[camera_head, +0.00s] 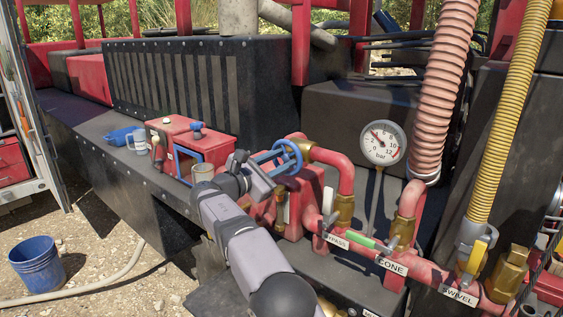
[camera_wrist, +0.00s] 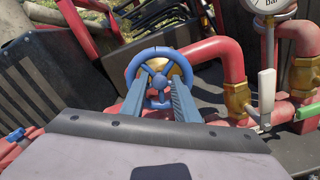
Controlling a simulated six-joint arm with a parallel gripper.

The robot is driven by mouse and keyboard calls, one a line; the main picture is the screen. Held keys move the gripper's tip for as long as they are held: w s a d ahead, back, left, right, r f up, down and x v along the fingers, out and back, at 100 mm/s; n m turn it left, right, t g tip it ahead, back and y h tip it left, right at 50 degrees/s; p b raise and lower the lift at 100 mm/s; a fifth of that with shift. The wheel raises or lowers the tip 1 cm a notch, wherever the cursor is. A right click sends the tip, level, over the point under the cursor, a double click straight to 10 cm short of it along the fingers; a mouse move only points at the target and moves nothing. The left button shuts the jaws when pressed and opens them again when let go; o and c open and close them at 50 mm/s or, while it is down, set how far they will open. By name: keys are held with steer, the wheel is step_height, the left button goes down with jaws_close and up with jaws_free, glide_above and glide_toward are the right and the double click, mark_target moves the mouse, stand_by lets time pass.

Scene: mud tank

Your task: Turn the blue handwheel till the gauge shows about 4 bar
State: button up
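The blue handwheel (camera_head: 291,151) sits on a brass fitting at the red pipework. It faces my wrist camera, where its rim (camera_wrist: 129,66) and spokes show. My gripper (camera_head: 268,164) is at the wheel. In the wrist view its two fingers (camera_wrist: 158,92) are apart, with the lower part of the wheel between or just beyond their tips; I cannot tell whether they touch it. The round white gauge (camera_head: 386,151) is right of the wheel. Its needle points up and left, roughly around 4, but the small scale is hard to read. The wrist view cuts off most of the gauge (camera_wrist: 270,5).
Red pipes (camera_head: 337,164) and labelled valves crowd the right. A green-handled lever (camera_head: 362,240) lies below the gauge. A blue bucket (camera_head: 37,268) stands on the ground.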

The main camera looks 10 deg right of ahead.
steer(key=shift+a, duration=0.1)
steer(key=b+v, duration=0.4)
steer(key=v, duration=0.3)
stand_by(0.4)
steer(key=shift+s, duration=0.15)
steer(key=s+d+f+m+g+y, duration=0.35)
steer(key=s+d+f, duration=0.25)
steer(key=f, duration=0.4)
steer(key=s+d+f+m+g+y, duration=0.25)
steer(key=s+d+f+g, duration=0.35)
steer(key=f, duration=0.5)
steer(key=s+f+m+g+y, duration=0.1)
steer(key=s+f+m+y, duration=0.1)
steer(key=s+f+m, duration=0.3)
steer(key=s+f+m+g+y, duration=0.1)
steer(key=s+f+m, duration=0.4)
steer(key=s, duration=0.9)
steer(key=s+f+m+g+y, duration=0.1)
steer(key=s+f+m+y, duration=0.2)
steer(key=s, duration=0.6)
step_height(320, 180, down, 3)
steer(key=shift+s+m+y, duration=0.2)
steer(key=shift+m+y, duration=0.2)
steer(key=shift+m, duration=0.6)
